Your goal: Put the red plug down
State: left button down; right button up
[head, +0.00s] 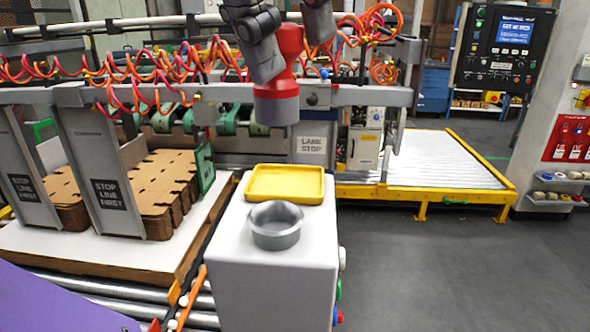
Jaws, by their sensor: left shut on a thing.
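The red plug (287,73) has a red body and a wide grey lower end. It hangs roughly upright in the air in the upper middle of the head view. My left gripper (292,50) comes down from the top and is shut on the plug's upper part, with one dark finger on each side. Below the plug, apart from it, are a shallow yellow tray (285,198) and a round grey cup (275,240). Both stand on a white cabinet (270,285), the tray behind the cup. The tray and the cup look empty. My right gripper is not in view.
A machine beam with coiled red and orange hoses (160,75) runs behind the plug. Cardboard stacks (165,190) stand at left between grey upright plates. A yellow-framed roller table (440,160) is at right. The grey floor (450,260) at lower right is clear.

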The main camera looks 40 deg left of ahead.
pick_arm(q)
jog(key=shift+s+a+f+n, duration=0.2)
jog(key=shift+f+n, duration=0.05)
jog(key=shift+n, duration=0.25)
jog(key=shift+s+y, duration=0.1)
jog(key=shift+y, duration=0.2)
jog(key=shift+w+a+f+n, duration=0.3)
jog(key=shift+w+f+n, duration=0.15)
jog(key=shift+n, duration=0.05)
jog(key=w+a+f, duration=0.2)
jog(key=w+f, duration=0.1)
jog(key=f, duration=0.1)
jog(key=w+a+f+p, duration=0.1)
jog(key=w+a+f, duration=0.1)
jog(key=w+f, duration=0.2)
jog(key=w+a+f, duration=0.2)
jog(key=w+f, duration=0.1)
jog(key=shift+w+a+f+p, duration=0.15)
jog(key=shift+a+f+p, duration=0.15)
jog(key=shift+f, duration=0.25)
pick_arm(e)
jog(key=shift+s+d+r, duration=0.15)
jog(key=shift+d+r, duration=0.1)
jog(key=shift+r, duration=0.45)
